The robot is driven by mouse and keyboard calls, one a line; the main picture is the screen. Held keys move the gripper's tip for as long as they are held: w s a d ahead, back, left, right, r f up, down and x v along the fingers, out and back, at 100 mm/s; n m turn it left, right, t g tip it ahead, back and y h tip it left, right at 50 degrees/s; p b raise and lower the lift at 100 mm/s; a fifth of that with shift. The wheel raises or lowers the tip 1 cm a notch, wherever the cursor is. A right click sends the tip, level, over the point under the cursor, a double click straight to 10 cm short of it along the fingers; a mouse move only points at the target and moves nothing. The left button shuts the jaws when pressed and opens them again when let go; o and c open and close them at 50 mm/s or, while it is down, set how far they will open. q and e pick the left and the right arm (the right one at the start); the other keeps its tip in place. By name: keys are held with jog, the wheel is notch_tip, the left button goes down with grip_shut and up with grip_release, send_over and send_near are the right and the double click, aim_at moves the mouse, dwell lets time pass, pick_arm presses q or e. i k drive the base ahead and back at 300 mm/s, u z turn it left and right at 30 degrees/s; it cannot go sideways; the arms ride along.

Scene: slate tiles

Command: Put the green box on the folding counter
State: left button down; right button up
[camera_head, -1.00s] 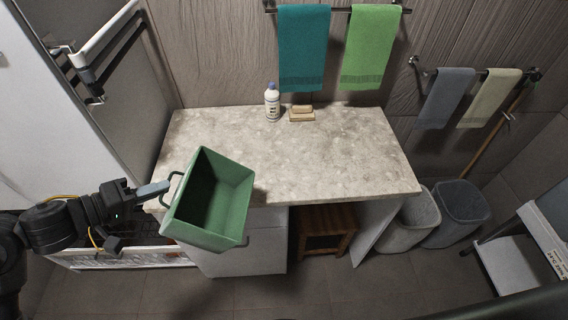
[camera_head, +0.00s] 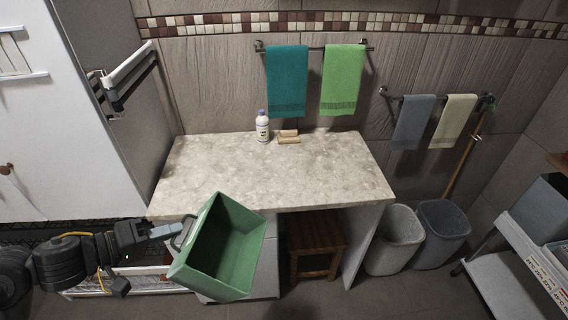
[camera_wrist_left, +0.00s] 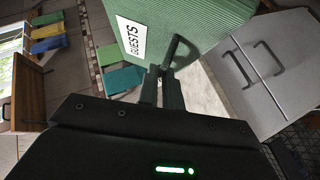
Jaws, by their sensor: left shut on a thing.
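The green box (camera_head: 222,252) is an open-topped bin, tilted, in front of the counter's front left edge in the head view. My left gripper (camera_head: 176,231) is shut on the box's dark handle, and the box hangs from it. The left wrist view shows the gripper (camera_wrist_left: 163,84) closed on the handle, with the box (camera_wrist_left: 190,22) and its "GUESTS" label beyond. The folding counter (camera_head: 290,178) has a pale stone-like top. My right gripper is not in view.
A white bottle (camera_head: 262,127) and small wooden blocks (camera_head: 288,137) stand at the counter's back edge. The rest of the top is clear. A wooden stool (camera_head: 314,245) is underneath. Two grey bins (camera_head: 397,240) stand at the right.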

aim_at(236, 182)
jog(key=z, duration=2.1)
jog(key=i, duration=1.8)
jog(key=u, duration=2.7)
